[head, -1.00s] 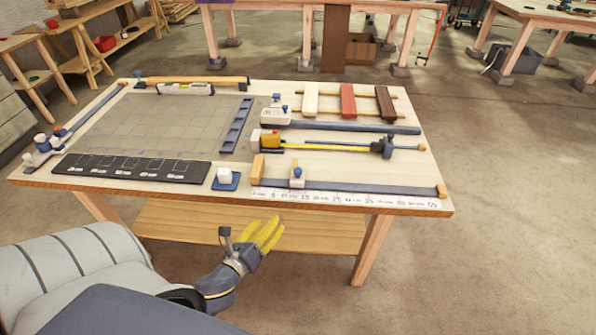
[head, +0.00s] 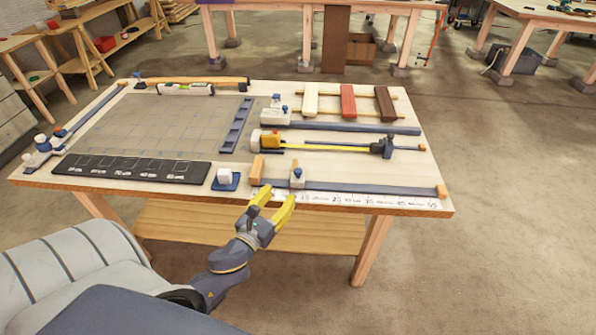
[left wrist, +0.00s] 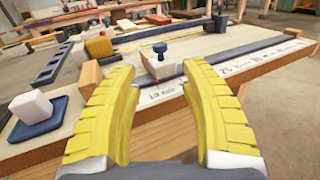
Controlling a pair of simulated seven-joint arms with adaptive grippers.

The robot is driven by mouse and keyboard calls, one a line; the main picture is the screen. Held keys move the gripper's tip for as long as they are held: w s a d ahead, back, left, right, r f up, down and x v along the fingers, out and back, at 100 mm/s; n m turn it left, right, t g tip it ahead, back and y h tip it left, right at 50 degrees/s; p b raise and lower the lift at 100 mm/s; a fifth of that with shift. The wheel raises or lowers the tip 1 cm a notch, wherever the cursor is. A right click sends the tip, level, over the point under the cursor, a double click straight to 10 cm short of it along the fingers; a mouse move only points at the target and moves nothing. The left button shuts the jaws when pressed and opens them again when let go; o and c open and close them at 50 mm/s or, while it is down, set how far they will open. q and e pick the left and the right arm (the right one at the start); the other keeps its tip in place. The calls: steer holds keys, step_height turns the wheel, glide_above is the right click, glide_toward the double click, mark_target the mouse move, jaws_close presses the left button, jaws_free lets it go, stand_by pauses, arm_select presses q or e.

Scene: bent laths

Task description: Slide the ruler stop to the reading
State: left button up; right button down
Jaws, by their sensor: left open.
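A white scale strip (head: 345,199) with printed numbers runs along the front table edge. My left gripper (head: 275,200) has yellow fingers. It is open and empty at the table's front edge, just short of the stop and not touching it. My right gripper is in neither view.
Orange end blocks (head: 257,168) and (head: 441,191) bound the rail. A white cube on a blue base (head: 225,179) stands left of it. A yellow tape measure (head: 270,140) lies behind. The rail right of the stop is clear.

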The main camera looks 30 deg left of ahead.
mark_target(296, 174)
arm_select(q)
steer(key=w, duration=0.8)
steer(key=w+a, duration=0.1)
steer(key=w, duration=0.2)
steer(key=shift+w, duration=0.4)
steer(key=shift+c, duration=0.2)
jaws_close()
